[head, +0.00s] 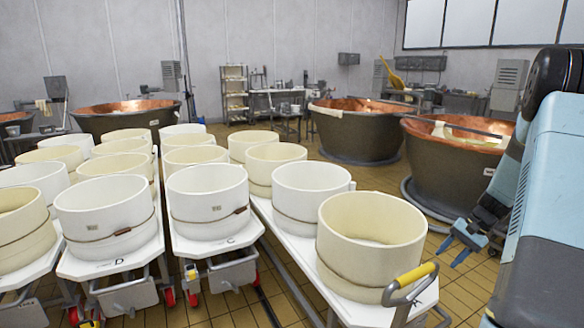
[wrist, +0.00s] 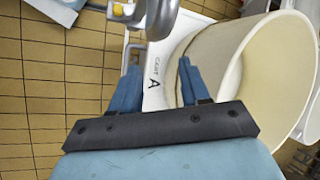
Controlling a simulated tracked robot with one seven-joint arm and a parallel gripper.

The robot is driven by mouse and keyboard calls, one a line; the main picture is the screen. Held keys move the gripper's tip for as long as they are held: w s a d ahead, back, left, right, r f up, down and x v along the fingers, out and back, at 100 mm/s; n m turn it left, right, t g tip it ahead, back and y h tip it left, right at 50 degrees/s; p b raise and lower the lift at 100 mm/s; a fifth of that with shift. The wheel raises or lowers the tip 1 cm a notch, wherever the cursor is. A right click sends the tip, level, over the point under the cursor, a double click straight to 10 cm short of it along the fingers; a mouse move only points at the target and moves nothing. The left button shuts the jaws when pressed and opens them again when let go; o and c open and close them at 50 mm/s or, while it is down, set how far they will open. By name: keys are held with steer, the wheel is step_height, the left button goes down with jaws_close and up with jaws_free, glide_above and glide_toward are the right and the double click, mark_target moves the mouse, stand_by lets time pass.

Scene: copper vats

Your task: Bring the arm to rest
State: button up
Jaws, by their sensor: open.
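My gripper (head: 452,252) hangs at the right of the head view, at the end of my blue arm, to the right of the nearest cart. In the wrist view my gripper (wrist: 159,78) has its two blue fingers apart, with nothing between them. Behind the fingers lies the white top of the cart marked A (wrist: 155,95), with its grey handle (wrist: 160,18) above. A cream round mould (wrist: 262,70) stands on that cart to the right of the fingers. I cannot tell the exact distance from the fingers to the cart.
The nearest mould (head: 370,240) stands at the end of cart A, whose yellow-gripped handle (head: 416,275) sticks up. Rows of carts with several moulds fill the left. Copper vats (head: 455,165) stand behind on the right. Tiled floor (head: 462,280) shows between cart A and my arm.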

steer(key=s+a+r+n+t+h, duration=0.15)
steer(key=s+a+r, duration=0.25)
steer(key=a+r, duration=0.5)
steer(key=s+a+r+n+h, duration=0.2)
steer(key=s+a+r+n, duration=0.3)
steer(key=r, duration=0.6)
steer(key=s+a+r+t, duration=0.1)
steer(key=s+a+r, duration=0.1)
steer(key=s, duration=0.4)
steer(key=s+a+r+n+t+h, duration=0.1)
steer(key=s+a+r, duration=0.2)
steer(key=s+a, duration=0.2)
steer(key=s+a+r+t+h, duration=0.1)
steer(key=s+a+r+t, duration=0.1)
steer(key=s, duration=0.5)
steer(key=shift+a+r, duration=0.65)
steer(key=shift+a, duration=0.1)
steer(key=shift+h, duration=0.25)
